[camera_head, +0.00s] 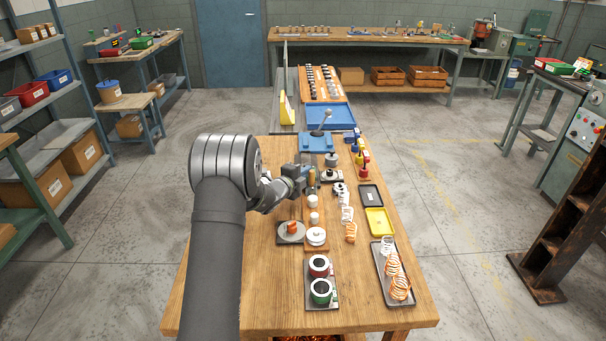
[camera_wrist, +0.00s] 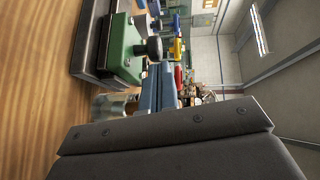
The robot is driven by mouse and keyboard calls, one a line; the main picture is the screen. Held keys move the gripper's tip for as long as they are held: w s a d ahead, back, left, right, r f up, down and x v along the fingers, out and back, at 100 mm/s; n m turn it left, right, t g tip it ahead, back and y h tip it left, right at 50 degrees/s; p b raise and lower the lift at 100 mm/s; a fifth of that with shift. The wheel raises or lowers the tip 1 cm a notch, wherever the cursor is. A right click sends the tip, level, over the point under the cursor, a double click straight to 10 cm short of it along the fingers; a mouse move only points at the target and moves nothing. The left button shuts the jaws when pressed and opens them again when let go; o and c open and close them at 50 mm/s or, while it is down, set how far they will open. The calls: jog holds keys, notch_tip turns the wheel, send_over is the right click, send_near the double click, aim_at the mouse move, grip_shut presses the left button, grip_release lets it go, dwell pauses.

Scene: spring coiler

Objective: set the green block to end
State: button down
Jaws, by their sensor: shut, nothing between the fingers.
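The green block (camera_wrist: 122,48) shows in the wrist view at the upper left. It carries a black knob (camera_wrist: 154,47) and sits on a dark grey base (camera_wrist: 88,42) on the wooden table. I cannot make the block out in the head view, where my arm covers part of the table. My gripper (camera_wrist: 158,88) is shut and empty, with its blue-grey fingers side by side close to the block and knob. I cannot tell whether they touch. In the head view my gripper (camera_head: 311,178) is over the middle of the table.
Blue, yellow and red pieces (camera_head: 362,160) stand right of my gripper. White spools (camera_head: 313,209), a yellow tray (camera_head: 378,222), a tray of coiled springs (camera_head: 378,262) and red and green rolls (camera_head: 320,279) lie nearer. A blue machine with a lever (camera_head: 317,143) stands behind.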

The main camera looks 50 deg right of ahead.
jog(key=w+d, duration=0.8)
jog(key=shift+w+d, duration=0.55)
jog(key=shift+w+r, duration=0.1)
jog(key=shift+r, duration=0.05)
jog(key=shift+w+a+r, duration=0.1)
jog(key=shift+a, duration=0.25)
jog(key=shift+s+a+r, duration=0.1)
jog(key=shift+s+a, duration=0.15)
jog(key=shift+a, duration=0.85)
jog(key=shift+s+a+r, duration=0.1)
jog(key=shift+s+a, duration=0.15)
jog(key=shift+a, duration=0.9)
jog(key=shift+s+a, duration=0.25)
jog(key=shift+a, duration=0.85)
